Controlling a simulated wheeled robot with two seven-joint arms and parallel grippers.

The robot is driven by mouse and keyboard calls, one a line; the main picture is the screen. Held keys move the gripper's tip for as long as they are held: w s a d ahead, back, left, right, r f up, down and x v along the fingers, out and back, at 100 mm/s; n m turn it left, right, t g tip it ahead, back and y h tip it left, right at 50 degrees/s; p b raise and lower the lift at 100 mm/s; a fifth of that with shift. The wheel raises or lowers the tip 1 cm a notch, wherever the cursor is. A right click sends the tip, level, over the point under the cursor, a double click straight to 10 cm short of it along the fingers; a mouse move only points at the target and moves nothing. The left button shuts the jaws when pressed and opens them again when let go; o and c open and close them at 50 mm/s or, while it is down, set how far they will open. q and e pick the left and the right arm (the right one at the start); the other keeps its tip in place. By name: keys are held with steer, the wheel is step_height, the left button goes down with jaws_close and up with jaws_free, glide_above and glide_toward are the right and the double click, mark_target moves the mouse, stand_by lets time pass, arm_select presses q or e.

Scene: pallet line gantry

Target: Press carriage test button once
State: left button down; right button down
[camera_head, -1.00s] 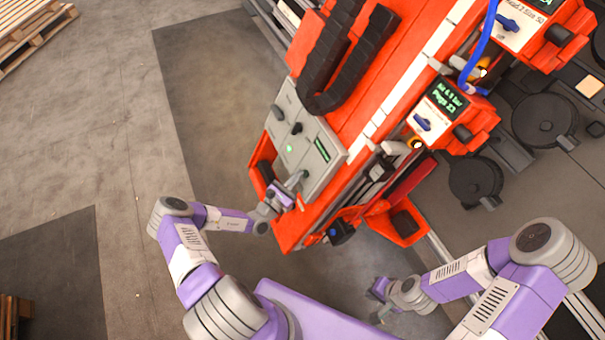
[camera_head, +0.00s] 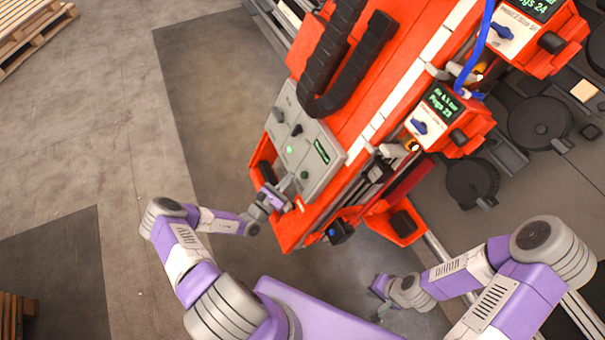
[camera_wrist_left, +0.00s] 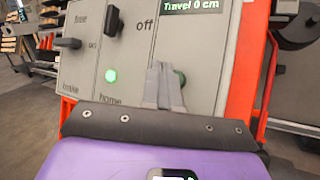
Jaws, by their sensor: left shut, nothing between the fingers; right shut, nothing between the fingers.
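The grey control panel (camera_head: 317,157) sits on the orange gantry. It carries a dark green round button (camera_head: 305,175), a lit green lamp (camera_head: 290,149), dark knobs and a small display (camera_head: 322,151). In the left wrist view the display reads "Travel 0 cm" (camera_wrist_left: 192,5), and the lit lamp (camera_wrist_left: 111,75) is above the word "home". My left gripper (camera_head: 286,184) is shut and empty, beside the green button. In the wrist view its fingertips (camera_wrist_left: 163,72) partly cover the button (camera_wrist_left: 181,77); contact cannot be told. My right gripper (camera_head: 380,300) is shut and empty, low over the floor.
A black cable chain (camera_head: 345,70) lies on the gantry above the panel. Orange station boxes with blue knobs (camera_head: 445,115) and a blue hose (camera_head: 478,50) are to the right. A wooden pallet (camera_head: 30,30) lies far left. The floor left of the panel is clear.

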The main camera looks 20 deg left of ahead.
arm_select(q)
steer(key=shift+s+a+r+p, duration=0.85)
steer(key=shift+s+a, duration=0.1)
steer(key=shift+s, duration=0.2)
steer(key=s+d+m+g+h, duration=0.3)
steer(key=d+m+g+h, duration=0.45)
steer(key=d, duration=0.65)
steer(key=s+d+f+m+g+h, duration=0.2)
steer(key=s+d+f+m+g, duration=0.1)
steer(key=s+d+m+g, duration=0.45)
steer(key=s+f+m+g+y, duration=0.1)
steer(key=s+m+g+y, duration=0.3)
steer(key=s+m+y, duration=0.5)
steer(key=m+y, duration=0.1)
steer(key=m, duration=0.2)
steer(key=shift+s+a+m, duration=0.3)
steer(key=shift+s, duration=0.05)
